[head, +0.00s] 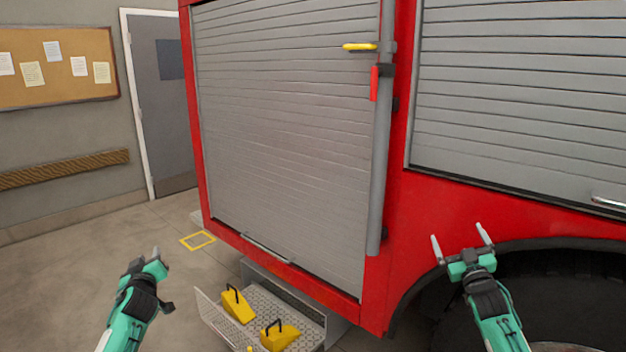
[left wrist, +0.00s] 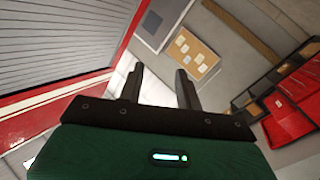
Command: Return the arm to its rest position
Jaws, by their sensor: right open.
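My left gripper (head: 148,263) is at the lower left in the head view, raised over the floor and apart from the truck. In the left wrist view its two dark fingers (left wrist: 159,88) stand apart with nothing between them. My right gripper (head: 461,242) is at the lower right, in front of the red truck's side near the wheel arch. Its two thin fingers are spread and empty. Whether its tips touch the truck cannot be told from this view.
A red truck (head: 450,205) with a closed grey roller shutter (head: 285,120) fills the middle. A grey pole (head: 382,160) stands beside the shutter. Below, an extended step tray (head: 205,308) holds yellow wheel chocks (head: 239,305). Open floor (head: 60,285) lies to the left.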

